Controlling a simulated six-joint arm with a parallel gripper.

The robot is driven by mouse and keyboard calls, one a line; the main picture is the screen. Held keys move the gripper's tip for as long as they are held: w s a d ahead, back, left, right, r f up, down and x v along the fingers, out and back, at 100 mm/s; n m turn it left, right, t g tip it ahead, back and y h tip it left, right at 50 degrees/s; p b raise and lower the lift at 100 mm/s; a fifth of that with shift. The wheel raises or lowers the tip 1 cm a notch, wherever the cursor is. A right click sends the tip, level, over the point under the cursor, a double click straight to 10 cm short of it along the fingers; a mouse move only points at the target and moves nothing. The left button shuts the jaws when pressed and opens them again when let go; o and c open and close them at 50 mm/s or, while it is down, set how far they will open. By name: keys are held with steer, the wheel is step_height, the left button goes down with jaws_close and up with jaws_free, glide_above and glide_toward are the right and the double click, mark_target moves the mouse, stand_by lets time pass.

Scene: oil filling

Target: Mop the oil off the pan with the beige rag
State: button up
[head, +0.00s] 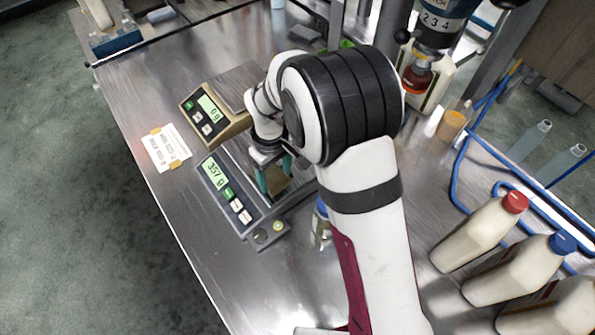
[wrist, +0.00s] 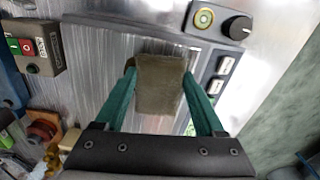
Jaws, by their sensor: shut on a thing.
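My gripper (head: 275,177) points down over the pan of the lower scale (head: 228,195), whose display seems to read 357 g. Its two teal fingers are shut on the beige rag (wrist: 160,88), which looks brownish in the wrist view. The rag hangs between the fingertips over the brushed metal pan (wrist: 105,65). I cannot tell whether the rag touches the pan. My arm hides much of the pan in the head view, and I cannot make out any oil on it.
A second, beige scale (head: 215,112) stands just behind. A labelled card (head: 166,147) lies left on the steel table. A small jar (head: 320,222) stands right of the scale, partly behind my arm. Several capped bottles (head: 482,232) stand at the right. Bare steel lies at front left.

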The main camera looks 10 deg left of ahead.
steer(key=shift+s+a, duration=0.25)
steer(key=shift+a, duration=1)
steer(key=d, duration=1)
steer(key=w+a, duration=0.1)
steer(key=a, duration=0.2)
steer(key=w+a, duration=0.1)
steer(key=a, duration=0.2)
steer(key=w+a, duration=0.2)
steer(key=a, duration=0.2)
steer(key=d, duration=1)
steer(key=a, duration=0.1)
steer(key=s+a, duration=0.1)
steer(key=a, duration=0.1)
steer(key=s+a, duration=0.1)
steer(key=a, duration=0.1)
steer(key=shift+r, duration=3.6)
steer(key=s+a+r, duration=0.2)
steer(key=r, duration=0.5)
steer(key=s+a+r+m, duration=0.1)
steer(key=s+a+r, duration=0.1)
steer(key=r, duration=0.6)
steer(key=s+a+r+m, duration=0.1)
steer(key=s+r, duration=0.3)
steer(key=r, duration=0.4)
steer(key=shift+a, duration=0.75)
